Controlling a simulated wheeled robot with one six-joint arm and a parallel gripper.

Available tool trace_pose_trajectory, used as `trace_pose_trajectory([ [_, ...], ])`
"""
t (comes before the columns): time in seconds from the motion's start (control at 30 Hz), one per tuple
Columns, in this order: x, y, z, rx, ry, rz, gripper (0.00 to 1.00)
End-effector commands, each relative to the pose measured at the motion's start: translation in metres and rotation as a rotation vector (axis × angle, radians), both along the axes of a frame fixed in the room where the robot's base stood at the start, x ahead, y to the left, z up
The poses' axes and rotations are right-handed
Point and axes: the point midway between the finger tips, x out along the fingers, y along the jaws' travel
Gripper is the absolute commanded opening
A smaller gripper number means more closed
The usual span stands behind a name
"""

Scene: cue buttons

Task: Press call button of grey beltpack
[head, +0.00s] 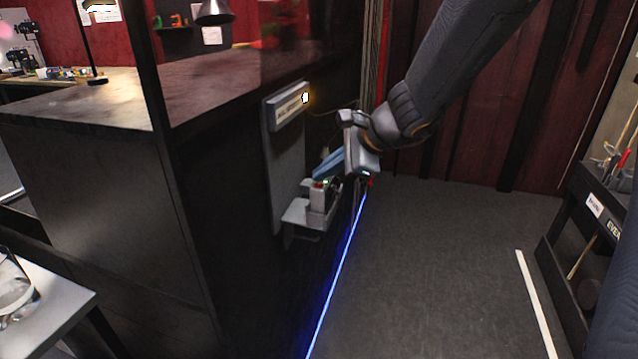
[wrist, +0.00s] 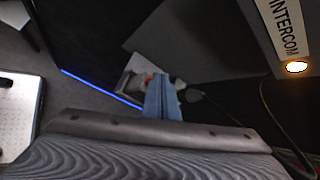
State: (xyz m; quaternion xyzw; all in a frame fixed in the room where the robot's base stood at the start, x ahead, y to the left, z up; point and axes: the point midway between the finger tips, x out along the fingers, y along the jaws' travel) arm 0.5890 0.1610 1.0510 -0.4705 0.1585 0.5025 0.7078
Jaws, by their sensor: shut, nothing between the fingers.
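The grey beltpack (head: 318,199) sits on a small bracket shelf (head: 299,214) on the side of the dark counter. A small red spot and a small green light show on its top. In the wrist view the beltpack (wrist: 136,82) lies just past the fingertips, partly covered by them. My gripper (head: 321,174) is shut and empty, its blue fingers slanting down to the left over the top of the beltpack. It also shows in the wrist view (wrist: 161,79). I cannot tell whether the fingertips touch the beltpack or which spot is the call button.
An intercom sign (head: 291,108) with a lit lamp (head: 305,97) is on the panel above the beltpack; it shows in the wrist view too (wrist: 280,28). A dark cable hangs near my gripper. A blue light strip (head: 336,275) runs along the counter's base.

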Motion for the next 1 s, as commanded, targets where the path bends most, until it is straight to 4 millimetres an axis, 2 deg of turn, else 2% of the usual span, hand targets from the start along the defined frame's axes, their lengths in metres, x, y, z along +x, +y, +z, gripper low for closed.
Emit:
trace_pose_trajectory([
  [0.13,0.000,0.000,0.008,0.000,-0.001,-0.001,0.00],
  [0.57,0.000,0.000,0.012,0.000,-0.001,-0.001,0.00],
  [1.0,-0.001,0.000,0.051,0.000,-0.001,-0.001,0.00],
])
